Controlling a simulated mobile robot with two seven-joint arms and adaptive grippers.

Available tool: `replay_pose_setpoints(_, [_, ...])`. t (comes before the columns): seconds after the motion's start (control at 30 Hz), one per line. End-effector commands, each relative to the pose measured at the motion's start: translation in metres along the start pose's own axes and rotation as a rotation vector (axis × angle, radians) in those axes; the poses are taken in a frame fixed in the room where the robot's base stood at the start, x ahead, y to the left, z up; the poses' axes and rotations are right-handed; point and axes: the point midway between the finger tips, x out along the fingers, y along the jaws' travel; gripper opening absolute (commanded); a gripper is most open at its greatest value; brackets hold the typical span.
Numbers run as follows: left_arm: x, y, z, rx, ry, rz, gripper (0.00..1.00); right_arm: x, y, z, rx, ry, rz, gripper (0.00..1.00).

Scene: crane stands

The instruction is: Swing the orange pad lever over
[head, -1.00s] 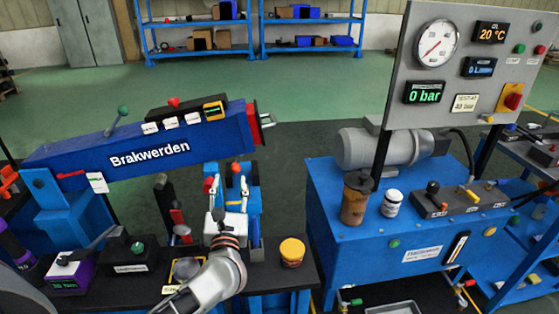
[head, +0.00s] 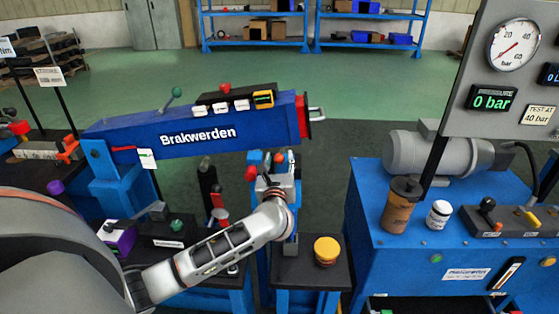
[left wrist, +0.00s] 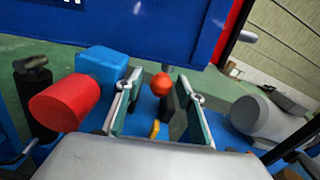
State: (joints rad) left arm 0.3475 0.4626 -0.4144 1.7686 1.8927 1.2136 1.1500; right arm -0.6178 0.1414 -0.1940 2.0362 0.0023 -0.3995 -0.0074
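An orange ball knob (left wrist: 161,84) shows between the fingers of my left gripper (left wrist: 158,108) in the left wrist view, a little beyond them. The gripper is open and the fingers look apart from the knob. In the head view my left gripper (head: 276,172) is at the small blue stand under the blue crane boom (head: 200,135), and the orange knob (head: 280,157) is partly hidden by it. A red cylindrical knob (left wrist: 65,103) is left of the fingers. My right gripper is not in view.
A blue block (left wrist: 106,66) is close left of the fingers. The boom hangs just above and beyond the gripper. A yellow-lidded jar (head: 327,251) stands on the black top to the right. The blue pump bench (head: 400,250) with a brown bottle (head: 402,205) is farther right.

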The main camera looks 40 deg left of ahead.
Motion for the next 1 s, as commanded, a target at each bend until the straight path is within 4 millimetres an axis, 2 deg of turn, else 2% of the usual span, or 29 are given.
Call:
replay_pose_setpoints(0.23, [0.001, 0.000, 0.000, 0.000, 0.000, -0.001, 0.38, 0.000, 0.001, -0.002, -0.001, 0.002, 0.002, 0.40])
replay_pose_setpoints(0.37, [0.001, 0.000, 0.000, 0.000, 0.000, -0.001, 0.04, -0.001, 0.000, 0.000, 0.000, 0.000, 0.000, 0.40])
replay_pose_setpoints(0.4, [0.001, 0.000, 0.000, 0.000, 0.000, -0.001, 0.00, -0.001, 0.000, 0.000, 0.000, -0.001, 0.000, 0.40])
replay_pose_setpoints(0.73, [0.000, -0.003, 0.000, -0.003, 0.001, 0.022, 0.00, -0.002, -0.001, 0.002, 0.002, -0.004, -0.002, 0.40])
replay_pose_setpoints(1.0, [-0.002, -0.014, -0.002, -0.006, 0.005, 0.140, 0.00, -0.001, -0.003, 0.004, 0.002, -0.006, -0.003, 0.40])
